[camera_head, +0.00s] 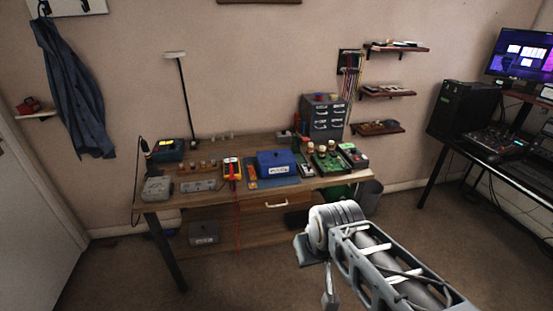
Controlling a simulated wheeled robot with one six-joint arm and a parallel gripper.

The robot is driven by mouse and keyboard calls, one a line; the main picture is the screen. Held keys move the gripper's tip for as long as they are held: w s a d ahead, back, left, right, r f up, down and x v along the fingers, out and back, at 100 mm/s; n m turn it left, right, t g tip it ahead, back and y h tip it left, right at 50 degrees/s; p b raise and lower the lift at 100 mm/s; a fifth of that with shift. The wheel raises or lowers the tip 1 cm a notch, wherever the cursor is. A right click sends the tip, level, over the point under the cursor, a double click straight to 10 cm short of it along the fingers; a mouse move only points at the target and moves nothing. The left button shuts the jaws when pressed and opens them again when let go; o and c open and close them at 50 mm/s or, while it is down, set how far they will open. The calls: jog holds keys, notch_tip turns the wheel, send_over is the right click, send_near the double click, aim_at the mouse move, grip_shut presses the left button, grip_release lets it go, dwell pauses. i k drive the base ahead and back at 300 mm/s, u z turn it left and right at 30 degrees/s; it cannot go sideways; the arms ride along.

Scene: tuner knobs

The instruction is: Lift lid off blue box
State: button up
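The blue box (277,170) stands on the wooden workbench, near the middle of its top. Its dark blue lid (276,158) sits on it and looks closed, and a pale label shows on the front. My gripper (316,279) is at the lower middle right, in front of the bench and well apart from the box. Its fingers point away from the clear view and partly overlap, so their opening cannot be made out. Nothing is seen held in it.
On the workbench (210,199), a yellow-red multimeter (232,169) stands left of the box and green circuit boards (328,161) stand right. A grey drawer cabinet (323,117) stands behind. A thin lamp (182,95) rises at the back left. Floor in front is clear.

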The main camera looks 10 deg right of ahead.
aim_at(268, 158)
jog(key=u, duration=0.6)
jog(key=i, duration=0.9)
jog(key=u, duration=0.45)
jog(key=i, duration=1.1)
jog(key=z, duration=0.45)
